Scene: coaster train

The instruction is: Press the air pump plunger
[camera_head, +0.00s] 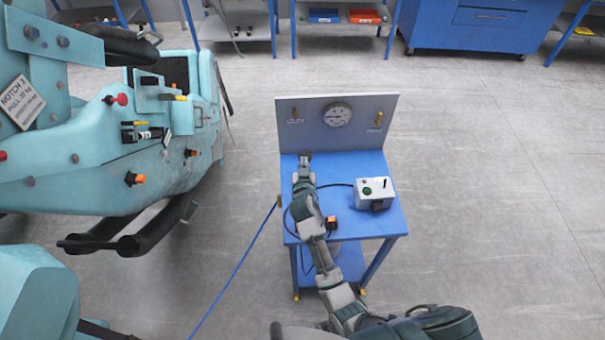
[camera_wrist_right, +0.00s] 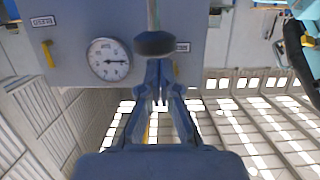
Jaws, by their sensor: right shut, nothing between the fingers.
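The pump plunger's dark round knob (camera_wrist_right: 155,43) sits on a thin rod (camera_wrist_right: 152,14) in the right wrist view. My right gripper (camera_wrist_right: 158,68) is shut and empty, with its fingertips at the knob's edge. I cannot tell whether they touch it. In the head view my right arm reaches over the blue cart (camera_head: 340,225), and the right gripper (camera_head: 304,163) is near the cart's back left. The arm and gripper hide most of the pump there. My left gripper is not in view.
A grey panel with a round gauge (camera_head: 338,114) stands at the cart's back; the gauge also shows in the right wrist view (camera_wrist_right: 109,60). A grey control box (camera_head: 374,193) and an orange-and-black piece (camera_head: 331,223) lie right of my arm. A teal coaster car (camera_head: 120,150) stands left.

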